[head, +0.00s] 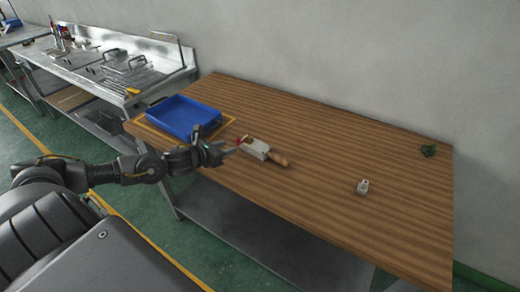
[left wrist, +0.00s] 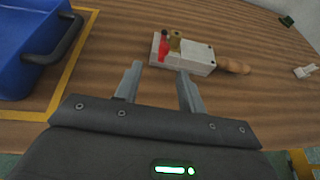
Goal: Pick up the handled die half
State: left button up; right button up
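The handled die half (head: 255,148) is a pale block with a brown wooden handle (head: 279,160) pointing right. It lies on the wooden table. In the left wrist view the block (left wrist: 196,58) has a red part and a brassy part at its left end, and the handle (left wrist: 234,66) at its right. My left gripper (head: 226,146) is just left of the block in the head view. In the left wrist view its fingers (left wrist: 160,85) are spread apart with nothing between them, short of the block's near side. My right gripper is not in view.
A blue tray (head: 154,121) with a dark handle sits inside a yellow outline at the table's left end, close to my left gripper. A small whitish piece (head: 363,187) and a dark green object (head: 428,150) lie to the right. The table between is clear.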

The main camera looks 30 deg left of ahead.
pick_arm(q)
jog(key=shift+w+d, duration=0.15)
jog(key=shift+w, duration=0.05)
jog(key=shift+w+f+p, duration=0.1)
jog(key=shift+w+p, duration=0.3)
jog(key=shift+w, duration=0.05)
jog(key=p+x, duration=0.1)
jog(key=x, duration=0.2)
jog(key=shift+w+f, duration=0.2)
jog(key=shift+w, duration=0.05)
jog(key=shift+w+d+f, duration=0.1)
jog(key=shift+w+f, duration=0.15)
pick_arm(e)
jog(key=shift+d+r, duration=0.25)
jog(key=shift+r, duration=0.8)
pick_arm(q)
grip_shut()
jog(key=shift+r, duration=0.2)
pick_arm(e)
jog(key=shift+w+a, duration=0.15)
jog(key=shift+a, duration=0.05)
